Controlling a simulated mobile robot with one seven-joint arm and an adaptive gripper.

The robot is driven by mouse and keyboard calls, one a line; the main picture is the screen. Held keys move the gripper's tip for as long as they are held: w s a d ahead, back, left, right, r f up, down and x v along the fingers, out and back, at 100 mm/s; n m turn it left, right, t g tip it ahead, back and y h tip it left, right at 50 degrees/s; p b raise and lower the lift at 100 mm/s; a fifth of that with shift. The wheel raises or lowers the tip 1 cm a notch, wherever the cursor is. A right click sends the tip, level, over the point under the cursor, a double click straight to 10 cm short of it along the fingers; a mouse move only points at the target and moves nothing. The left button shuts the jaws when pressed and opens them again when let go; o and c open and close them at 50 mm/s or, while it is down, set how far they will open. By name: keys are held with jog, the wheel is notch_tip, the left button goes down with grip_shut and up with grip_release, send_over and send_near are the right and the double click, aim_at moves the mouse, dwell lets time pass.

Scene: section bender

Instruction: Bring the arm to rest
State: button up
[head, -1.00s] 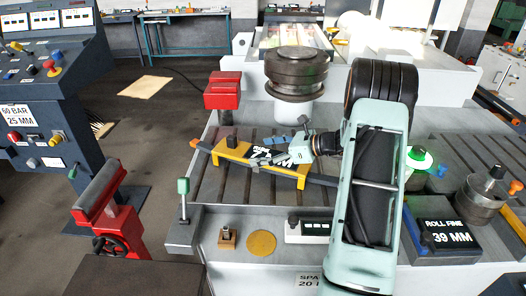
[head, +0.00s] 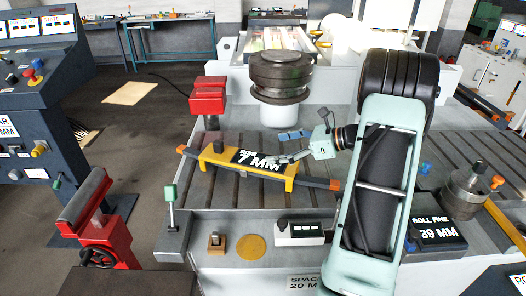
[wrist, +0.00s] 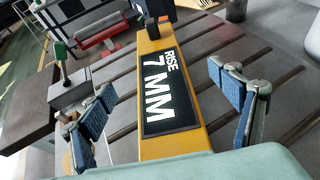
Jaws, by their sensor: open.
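My gripper (head: 290,146) is open and empty at the end of my pale green arm. In the head view it is above the right part of a yellow gauge bar (head: 215,158) with a black "RISE 7 MM" plate (head: 258,162). In the wrist view the two blue-padded fingers of my gripper (wrist: 165,105) stand wide apart, one on each side of the bar and its plate (wrist: 168,92). I cannot tell the exact height of the fingers above the plate.
A dark stacked roller (head: 281,78) stands behind the bar. A red block (head: 208,95) is at its left. A green-knobbed lever (head: 171,195) and a brass disc (head: 251,247) are at the front. A "ROLL FINE 39 MM" box (head: 437,232) is right of my arm.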

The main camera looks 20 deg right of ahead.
jog(key=shift+v, duration=0.9)
